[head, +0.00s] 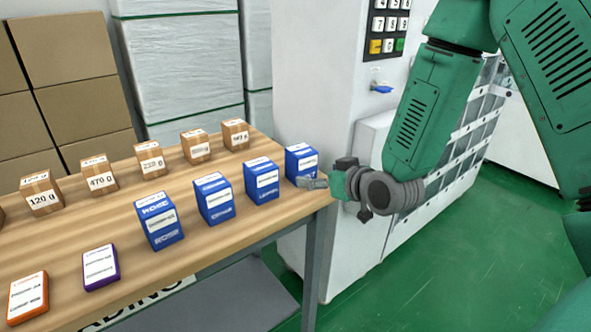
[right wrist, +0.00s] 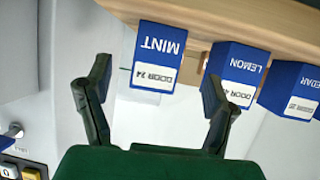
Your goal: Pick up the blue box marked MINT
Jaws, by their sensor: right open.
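The blue box marked MINT (right wrist: 160,42) is in the right wrist view, upside down, with its white label reading DOOR 24. In the head view it is the rightmost blue box (head: 298,153), upright near the table's right end. My right gripper (head: 316,183) is at that table corner, just in front of the box, and hides part of its lower right. In the right wrist view its two fingers are spread wide, with the MINT box beyond and between them. Nothing is held. My left gripper is not in view.
The blue LEMON box (right wrist: 234,68) stands beside the MINT box. More blue boxes, ROSE (head: 158,222) among them, continue left along the wooden table (head: 120,205). Brown weight-marked boxes (head: 100,180) stand behind. Orange (head: 28,298) and purple (head: 100,268) boxes lie in front. A white machine (head: 320,80) stands behind right.

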